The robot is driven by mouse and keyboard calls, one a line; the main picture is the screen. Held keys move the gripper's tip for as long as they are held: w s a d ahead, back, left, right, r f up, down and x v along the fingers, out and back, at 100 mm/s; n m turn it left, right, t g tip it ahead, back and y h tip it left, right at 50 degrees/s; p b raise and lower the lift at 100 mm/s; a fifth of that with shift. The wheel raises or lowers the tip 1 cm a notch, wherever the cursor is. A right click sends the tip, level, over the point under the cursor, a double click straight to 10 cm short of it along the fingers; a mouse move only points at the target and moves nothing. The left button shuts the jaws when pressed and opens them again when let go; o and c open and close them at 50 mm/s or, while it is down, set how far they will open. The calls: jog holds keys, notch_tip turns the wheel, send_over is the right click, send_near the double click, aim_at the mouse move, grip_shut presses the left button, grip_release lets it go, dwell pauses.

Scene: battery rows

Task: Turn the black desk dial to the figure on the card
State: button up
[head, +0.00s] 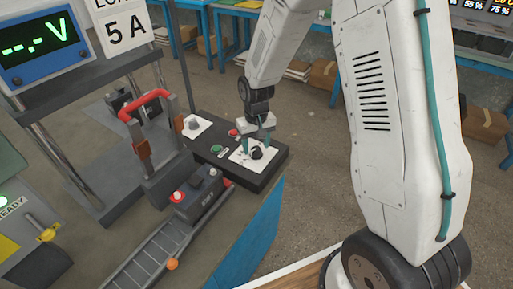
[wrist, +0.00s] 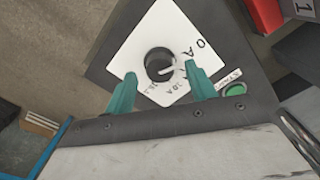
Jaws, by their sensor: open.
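The black desk dial (head: 257,153) sits on a white plate (head: 240,158) on a dark control box. In the wrist view the dial (wrist: 158,62) is round, with a pale pointer line toward the lower right of the picture. The plate carries printed figures, including "0 A"; some are too small or hidden to read surely. My gripper (head: 256,146) is above the dial, its two green fingers open on either side. In the wrist view my gripper (wrist: 161,72) has a gap between each fingertip and the dial. The card (head: 124,30) reads "5 A", its top line cut off.
A green button (head: 216,149) and a red button (head: 233,132) are beside the plate. A second white plate with a knob (head: 193,125) is farther left. A red-handled lever (head: 146,105) stands left of the box. The meter (head: 40,48) shows "--.- V".

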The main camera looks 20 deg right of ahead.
jog(key=shift+f, duration=1)
jog(key=c, duration=1)
jog(key=m, duration=0.4)
jog(key=shift+m, duration=2.4)
jog(key=shift+r, duration=0.1)
